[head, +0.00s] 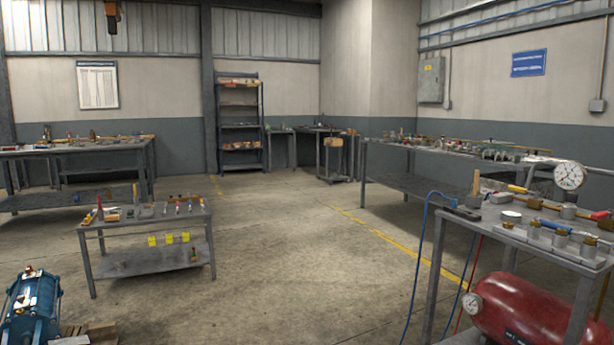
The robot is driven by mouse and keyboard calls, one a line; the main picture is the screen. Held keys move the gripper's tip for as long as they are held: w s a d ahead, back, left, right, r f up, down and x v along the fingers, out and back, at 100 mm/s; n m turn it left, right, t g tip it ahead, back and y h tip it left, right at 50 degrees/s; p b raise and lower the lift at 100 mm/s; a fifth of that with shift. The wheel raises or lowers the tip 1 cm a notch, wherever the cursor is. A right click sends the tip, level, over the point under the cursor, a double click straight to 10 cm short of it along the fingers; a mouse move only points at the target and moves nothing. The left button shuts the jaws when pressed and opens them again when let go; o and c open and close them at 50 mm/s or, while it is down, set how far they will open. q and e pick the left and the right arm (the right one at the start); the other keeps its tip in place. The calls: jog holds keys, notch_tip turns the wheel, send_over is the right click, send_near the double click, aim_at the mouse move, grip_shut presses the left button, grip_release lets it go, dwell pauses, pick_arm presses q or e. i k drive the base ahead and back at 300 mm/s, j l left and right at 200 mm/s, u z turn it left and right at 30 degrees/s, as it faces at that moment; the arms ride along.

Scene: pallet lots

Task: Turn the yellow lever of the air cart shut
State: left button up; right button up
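The cart (441,290) with a red tank (540,312) under its top stands at the right front, partly cut off by the right edge. A round white gauge (570,176) rises above its top, and another gauge (472,303) sits at the tank's left end. A small yellow piece (517,189) shows on a brass pipe on the top; it looks like a lever, but its turn position is too small to tell. Neither of my grippers is in view.
A blue hose (416,255) hangs from the cart's left side to the floor. A low table (150,265) with small parts stands left, a blue machine (32,305) at the front left. A long bench (400,189) stands behind the cart. The middle floor is clear.

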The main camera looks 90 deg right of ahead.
aim_at(513, 188)
jog(key=z, duration=2.3)
